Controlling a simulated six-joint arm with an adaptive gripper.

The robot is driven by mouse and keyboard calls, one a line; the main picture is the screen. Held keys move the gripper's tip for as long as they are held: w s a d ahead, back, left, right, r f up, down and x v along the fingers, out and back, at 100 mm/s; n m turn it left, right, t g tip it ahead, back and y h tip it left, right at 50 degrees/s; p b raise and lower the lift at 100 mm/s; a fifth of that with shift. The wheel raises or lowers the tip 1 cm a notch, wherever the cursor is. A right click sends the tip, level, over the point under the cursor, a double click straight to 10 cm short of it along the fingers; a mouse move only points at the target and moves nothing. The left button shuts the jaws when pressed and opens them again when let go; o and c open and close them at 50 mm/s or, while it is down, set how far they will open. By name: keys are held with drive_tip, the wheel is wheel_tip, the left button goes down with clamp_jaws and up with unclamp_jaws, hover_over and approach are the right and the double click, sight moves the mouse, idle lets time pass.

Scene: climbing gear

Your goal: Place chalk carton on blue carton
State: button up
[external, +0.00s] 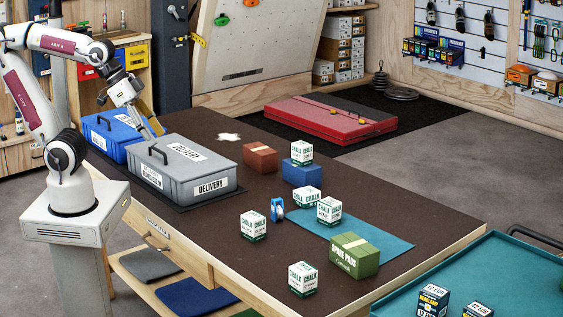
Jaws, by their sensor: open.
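A white and green chalk carton (301,152) sits upright on top of the blue carton (301,174), near the back right of the dark table.
A grey delivery box (184,166) and a blue box (112,133) with handles stand at the left. A brown carton (260,158) is left of the blue carton. A teal tray (510,262) is at right.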

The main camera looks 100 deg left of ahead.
drive_tip(key=shift+m+g, duration=0.3)
drive_tip(key=shift+g, duration=0.1)
drive_tip(key=s, duration=0.6)
drive_tip(key=shift+d+f, duration=0.1)
drive_tip(key=shift+f, duration=0.3)
